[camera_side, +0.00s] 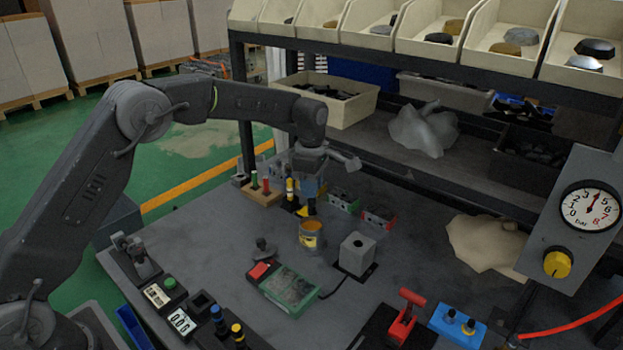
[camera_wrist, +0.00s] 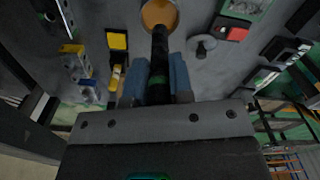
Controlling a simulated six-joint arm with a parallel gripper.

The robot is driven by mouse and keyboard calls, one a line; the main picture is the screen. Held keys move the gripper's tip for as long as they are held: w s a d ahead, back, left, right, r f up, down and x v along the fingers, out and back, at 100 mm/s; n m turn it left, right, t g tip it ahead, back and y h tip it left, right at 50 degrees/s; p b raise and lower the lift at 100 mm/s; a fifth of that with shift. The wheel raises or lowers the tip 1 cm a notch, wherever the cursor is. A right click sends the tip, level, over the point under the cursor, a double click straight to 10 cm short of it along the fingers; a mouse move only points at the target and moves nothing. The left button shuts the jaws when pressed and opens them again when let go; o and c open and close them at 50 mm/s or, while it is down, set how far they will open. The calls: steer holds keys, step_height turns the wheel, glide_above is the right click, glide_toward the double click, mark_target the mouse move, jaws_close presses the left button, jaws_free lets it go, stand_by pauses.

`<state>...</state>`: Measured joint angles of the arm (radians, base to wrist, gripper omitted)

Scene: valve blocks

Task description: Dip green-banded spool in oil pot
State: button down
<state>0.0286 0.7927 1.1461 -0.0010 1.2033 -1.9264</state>
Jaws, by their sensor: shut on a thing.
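The green-banded spool (camera_wrist: 158,60) is dark and slim, with a green band seen between the blue fingers in the wrist view. My gripper (camera_wrist: 161,76) is shut on it. The spool's far end overlaps the near rim of the oil pot (camera_wrist: 159,10), which holds amber oil. The spool's lower end shows only as a small dark piece there. I cannot tell whether its tip is inside the pot.
A green tray with a red part (camera_side: 290,288) lies in front. A wooden rack (camera_side: 262,193) with banded pieces stands behind left.

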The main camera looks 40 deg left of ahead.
mark_target(312, 214)
steer(key=shift+f, duration=4.7)
steer(key=shift+r, duration=3.8)
steer(key=shift+r, duration=1.5)
